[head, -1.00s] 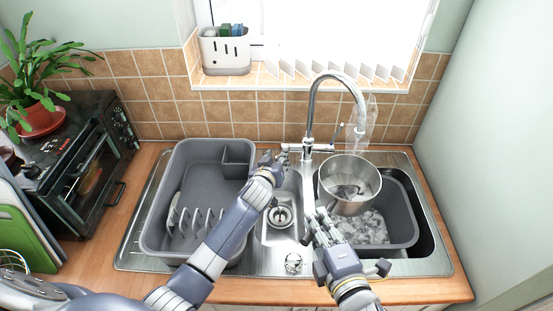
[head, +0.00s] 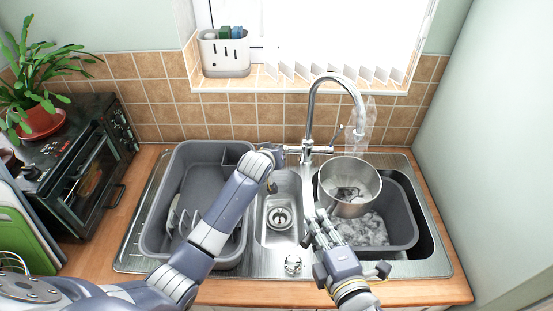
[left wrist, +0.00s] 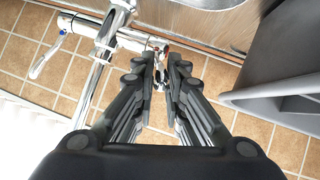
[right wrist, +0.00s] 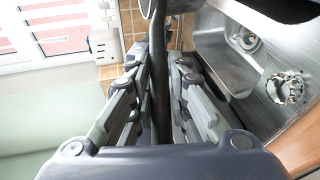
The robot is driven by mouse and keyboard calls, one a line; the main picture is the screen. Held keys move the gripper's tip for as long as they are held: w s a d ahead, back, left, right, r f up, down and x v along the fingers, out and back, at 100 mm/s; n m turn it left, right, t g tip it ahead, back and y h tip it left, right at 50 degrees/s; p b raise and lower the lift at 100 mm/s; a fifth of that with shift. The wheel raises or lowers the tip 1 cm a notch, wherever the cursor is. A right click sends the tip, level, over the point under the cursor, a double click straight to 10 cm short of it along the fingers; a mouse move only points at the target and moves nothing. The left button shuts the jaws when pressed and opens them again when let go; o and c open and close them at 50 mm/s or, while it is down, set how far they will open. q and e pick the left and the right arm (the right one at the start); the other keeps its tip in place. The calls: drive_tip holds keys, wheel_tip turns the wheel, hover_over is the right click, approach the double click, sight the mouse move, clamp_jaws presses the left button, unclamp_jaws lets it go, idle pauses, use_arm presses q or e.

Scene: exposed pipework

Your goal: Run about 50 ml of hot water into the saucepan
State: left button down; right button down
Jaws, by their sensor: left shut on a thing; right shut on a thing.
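The steel saucepan (head: 349,190) is held under the spout of the chrome tap (head: 312,110), above the grey washing-up bowl. Dark reflections show inside it; its water level cannot be read. My right gripper (head: 319,224) is shut on its handle, a dark bar between the fingers in the right wrist view (right wrist: 160,85). My left gripper (head: 274,160) is at the tap's left side. In the left wrist view its fingers (left wrist: 162,62) close on the end of the tap's left lever, mostly hidden, with a bit of red. A pale translucent wisp (head: 368,115), like steam, hangs by the spout.
The grey washing-up bowl (head: 402,225) in the right basin holds whitish foam or water. A grey dish rack (head: 190,160) stands left, under my left arm. A small basin with a drain (head: 280,217) lies between. A dark oven (head: 90,165) and a wall flank the sink.

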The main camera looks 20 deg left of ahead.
use_arm(q)
drive_tip(key=shift+w+a+r+g, duration=0.15)
drive_tip(key=shift+w+r+g, duration=0.25)
drive_tip(key=shift+r+g, duration=0.1)
drive_tip(key=shift+w+a+r+g, duration=0.15)
drive_tip(key=shift+w+r+g, duration=0.25)
drive_tip(key=shift+r, duration=0.1)
drive_tip(key=shift+w+a+r+g+h, duration=0.2)
drive_tip(key=shift+w+r+g+h, duration=0.4)
drive_tip(key=shift+g, duration=0.5)
drive_tip(key=w+g, duration=0.1)
drive_tip(key=w+r+g, duration=0.1)
drive_tip(key=w+a+g, duration=0.1)
drive_tip(key=shift+a+r+n+h, duration=0.1)
drive_tip(key=shift+r+n+h, duration=0.05)
drive_tip(key=shift+n+h, duration=0.25)
drive_tip(key=shift+w+g, duration=0.15)
drive_tip(key=shift+g, duration=0.15)
drive_tip(key=c, duration=1.7)
unclamp_jaws()
drive_tip(key=shift+o, duration=0.6)
